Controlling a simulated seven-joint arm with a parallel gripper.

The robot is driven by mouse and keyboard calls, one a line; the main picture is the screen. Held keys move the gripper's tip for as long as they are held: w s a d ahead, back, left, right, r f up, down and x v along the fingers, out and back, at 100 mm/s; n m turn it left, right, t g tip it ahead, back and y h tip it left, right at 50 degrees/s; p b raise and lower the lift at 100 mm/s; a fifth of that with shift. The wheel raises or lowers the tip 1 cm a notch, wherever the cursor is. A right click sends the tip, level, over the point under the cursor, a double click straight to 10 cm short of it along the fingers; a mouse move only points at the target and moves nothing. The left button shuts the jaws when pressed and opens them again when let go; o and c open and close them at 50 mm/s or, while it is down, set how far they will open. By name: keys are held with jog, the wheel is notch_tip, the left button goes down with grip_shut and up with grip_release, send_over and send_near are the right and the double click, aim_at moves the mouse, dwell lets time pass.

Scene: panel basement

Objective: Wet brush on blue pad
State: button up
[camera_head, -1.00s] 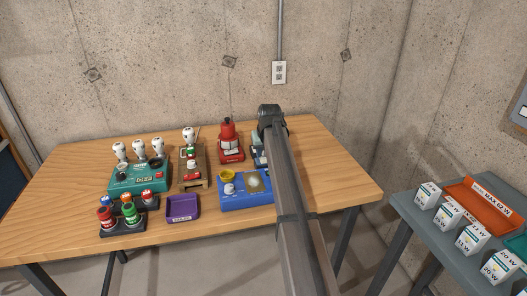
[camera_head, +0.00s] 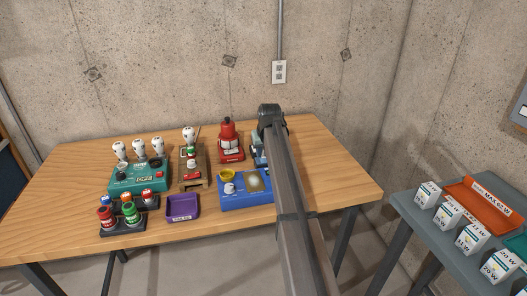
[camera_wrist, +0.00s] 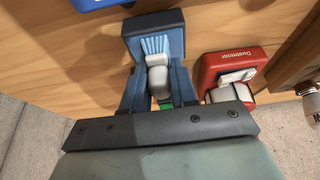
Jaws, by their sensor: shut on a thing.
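A brush with light-blue bristles (camera_wrist: 155,44) and a pale grey body is between the fingers of my gripper (camera_wrist: 159,83) in the wrist view. The gripper is shut on it. A dark blue block-like holder (camera_wrist: 174,22) lies just beyond and under the bristles; I cannot tell whether the brush touches it. In the head view my arm hides the gripper and most of this holder (camera_head: 258,150). The blue pad tray (camera_head: 233,203) stands at the table's front, left of my arm, with a yellow ring and a pale oval. Its edge shows in the wrist view (camera_wrist: 90,3).
A red device (camera_head: 231,147) stands close beside the holder and shows near my gripper in the wrist view (camera_wrist: 235,62). A purple tray (camera_head: 182,207), a teal bulb box (camera_head: 139,177) and coloured jars (camera_head: 129,212) are farther left. The table's right end is clear.

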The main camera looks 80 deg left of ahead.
jog(key=shift+r, duration=3.5)
jog(key=shift+w, duration=0.1)
